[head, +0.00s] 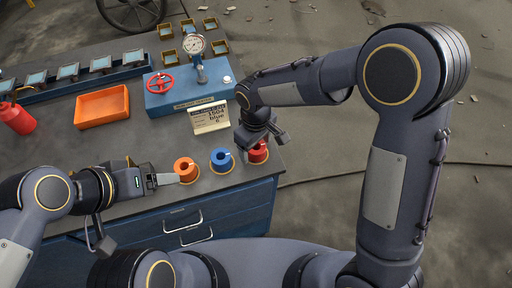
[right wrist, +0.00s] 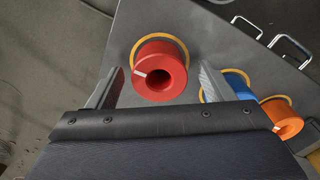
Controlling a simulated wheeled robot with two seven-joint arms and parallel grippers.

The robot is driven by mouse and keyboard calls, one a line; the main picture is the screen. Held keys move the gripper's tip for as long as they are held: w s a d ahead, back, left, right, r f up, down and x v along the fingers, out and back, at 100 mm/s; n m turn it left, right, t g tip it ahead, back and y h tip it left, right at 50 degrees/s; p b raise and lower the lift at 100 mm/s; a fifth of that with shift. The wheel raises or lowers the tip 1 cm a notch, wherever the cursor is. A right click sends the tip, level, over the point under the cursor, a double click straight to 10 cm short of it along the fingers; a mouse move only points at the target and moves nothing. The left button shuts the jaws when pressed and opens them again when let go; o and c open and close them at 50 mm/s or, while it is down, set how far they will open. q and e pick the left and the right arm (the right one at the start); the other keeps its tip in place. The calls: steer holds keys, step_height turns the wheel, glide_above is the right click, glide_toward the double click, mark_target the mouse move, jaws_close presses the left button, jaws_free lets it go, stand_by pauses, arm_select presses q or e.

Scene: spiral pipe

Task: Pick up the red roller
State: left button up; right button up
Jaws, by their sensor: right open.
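The red roller (head: 259,155) stands upright on the workbench near its right edge, partly hidden by my right gripper (head: 262,137) above it. In the right wrist view, the red roller (right wrist: 152,55) is a short cylinder with a centre hole and a white mark, standing on a yellow ring. It lies between the two spread fingers of my right gripper (right wrist: 161,72), with gaps on both sides. My left gripper (head: 170,179) is beside the orange roller (head: 186,168) at the front of the bench; I cannot tell its opening.
The blue roller (head: 221,158) stands just left of the red one. Behind are a paper sign (head: 209,119), a blue gauge stand (head: 190,95) with a red valve wheel (head: 160,82), and an orange tray (head: 102,106). Drawer handles (head: 183,222) stick out in front.

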steer(key=shift+f, duration=0.35)
steer(key=c, duration=1.2)
steer(key=shift+r, duration=0.15)
steer(key=shift+r, duration=0.6)
steer(key=s+a+r+b, duration=0.2)
steer(key=s+a+r, duration=0.6)
steer(key=a+r, duration=0.3)
steer(key=shift+s+r, duration=0.3)
steer(key=shift+s, duration=0.05)
